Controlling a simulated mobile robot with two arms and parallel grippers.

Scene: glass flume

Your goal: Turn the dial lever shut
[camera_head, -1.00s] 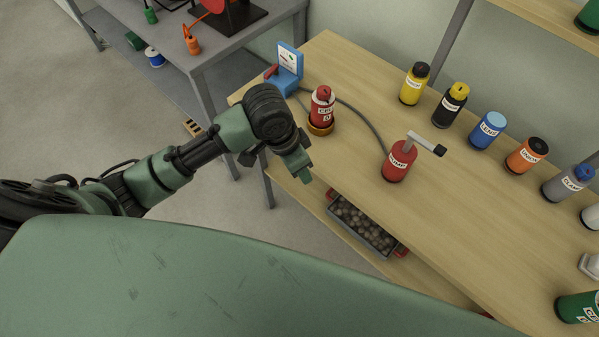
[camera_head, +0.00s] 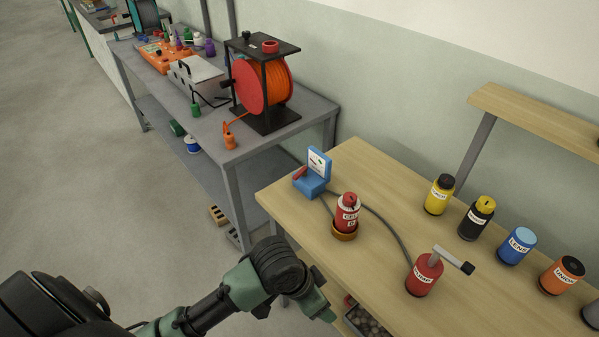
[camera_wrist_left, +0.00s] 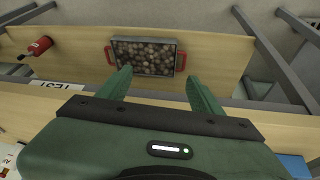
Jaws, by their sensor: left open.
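A small blue device (camera_head: 312,185) stands at the back left corner of the wooden bench, with an upright white dial face (camera_head: 319,162). A short red lever (camera_head: 300,173) sticks out at its left side, tilted. My left gripper (camera_head: 325,312) is low in the head view, in front of the bench and well apart from the device. In the left wrist view the two green fingers (camera_wrist_left: 160,88) are spread, with nothing between them. My right gripper is not in view.
A labelled red bottle (camera_head: 347,212) stands in a round holder right of the device. A red pump bottle (camera_head: 424,274) with a grey handle is farther right. A tray of brown balls (camera_wrist_left: 143,57) sits below. An orange reel (camera_head: 265,85) stands on the grey table.

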